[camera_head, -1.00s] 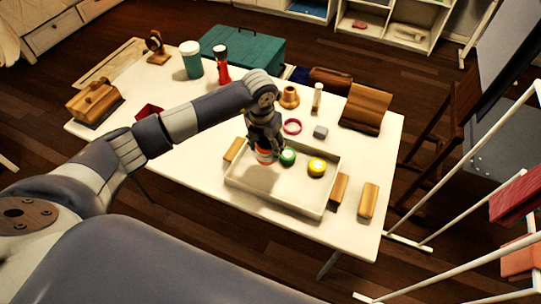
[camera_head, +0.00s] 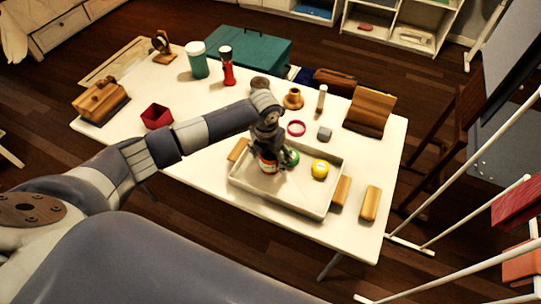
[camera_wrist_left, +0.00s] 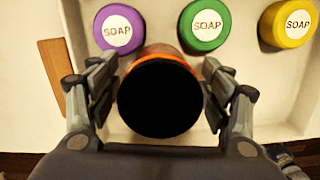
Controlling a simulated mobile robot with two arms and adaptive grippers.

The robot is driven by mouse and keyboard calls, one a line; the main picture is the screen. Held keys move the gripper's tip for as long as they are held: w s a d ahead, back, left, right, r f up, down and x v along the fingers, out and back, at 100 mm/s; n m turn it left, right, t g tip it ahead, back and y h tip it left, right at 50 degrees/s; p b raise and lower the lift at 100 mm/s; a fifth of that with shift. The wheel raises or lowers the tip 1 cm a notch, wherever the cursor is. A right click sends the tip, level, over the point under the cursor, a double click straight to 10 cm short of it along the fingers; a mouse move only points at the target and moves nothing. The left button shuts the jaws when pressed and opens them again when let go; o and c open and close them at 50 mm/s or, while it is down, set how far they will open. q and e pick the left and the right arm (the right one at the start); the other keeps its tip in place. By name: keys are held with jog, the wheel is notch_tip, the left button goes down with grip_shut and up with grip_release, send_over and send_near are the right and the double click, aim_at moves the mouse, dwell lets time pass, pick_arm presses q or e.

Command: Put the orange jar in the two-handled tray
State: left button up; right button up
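The orange jar (camera_head: 268,166) has a black lid (camera_wrist_left: 158,98) and a light label. It is upright, low inside the cream two-handled tray (camera_head: 275,198); I cannot tell whether it touches the tray floor. My left gripper (camera_head: 268,146) is over it, with its fingers on both sides of the jar, seemingly closed on it, also in the left wrist view (camera_wrist_left: 160,85). Green (camera_wrist_left: 205,25), purple (camera_wrist_left: 120,28) and yellow soap jars (camera_head: 320,169) stand in the tray beyond it. The purple one is hidden in the head view. My right gripper does not show.
Wooden pieces flank the tray at left (camera_head: 237,150) and right (camera_head: 341,191). A wooden block (camera_head: 370,203) lies farther right. A pink ring (camera_head: 296,128) and grey cube (camera_head: 324,133) lie behind the tray. A red box (camera_head: 157,116) stands left. The tray's front part is clear.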

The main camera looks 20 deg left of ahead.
pick_arm(q)
jog(key=shift+r, duration=0.6)
jog(key=r, duration=0.3)
jog(key=s+r+b, duration=0.1)
jog(key=r, duration=0.3)
jog(key=r+b, duration=0.1)
jog(key=r, duration=0.3)
jog(key=shift+s+a, duration=0.1)
jog(key=shift+s, duration=0.15)
